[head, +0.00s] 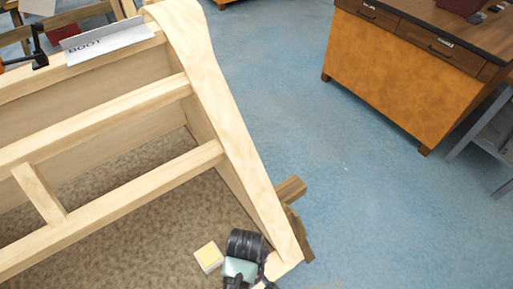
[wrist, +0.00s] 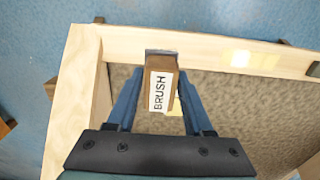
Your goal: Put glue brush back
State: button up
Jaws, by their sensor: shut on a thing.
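In the wrist view, my gripper (wrist: 160,78) is shut on a brown block-shaped piece labelled BRUSH (wrist: 161,88), which I take to be the glue brush. Its label faces the camera and its far end overlaps the pale wooden rail of the frame; I cannot tell whether it touches the rail. Its bristles are hidden. In the head view, the end of my arm (head: 241,266) is at the bottom, inside the frame's near right corner. The fingers and brush cannot be made out there.
The wooden bodyframe (head: 222,95) has rails around a speckled brown panel (head: 170,222). A small pale block with a yellowish top (head: 208,256) lies beside my arm. A white sheet or plate (head: 108,43) and tools sit on the far rail. Blue floor and a wooden cabinet (head: 400,75) lie right.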

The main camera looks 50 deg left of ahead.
notch_tip(320, 180, down, 4)
jog(key=shift+s+d+f, duration=0.1)
jog(key=shift+f, duration=0.1)
jog(key=shift+f+b, duration=0.4)
jog(key=shift+f, duration=2)
jog(key=shift+f, duration=0.2)
jog(key=o, duration=1.2)
jog(key=shift+r, duration=0.15)
notch_tip(320, 180, up, 12)
jog(key=shift+r+p, duration=0.1)
jog(key=shift+p, duration=0.6)
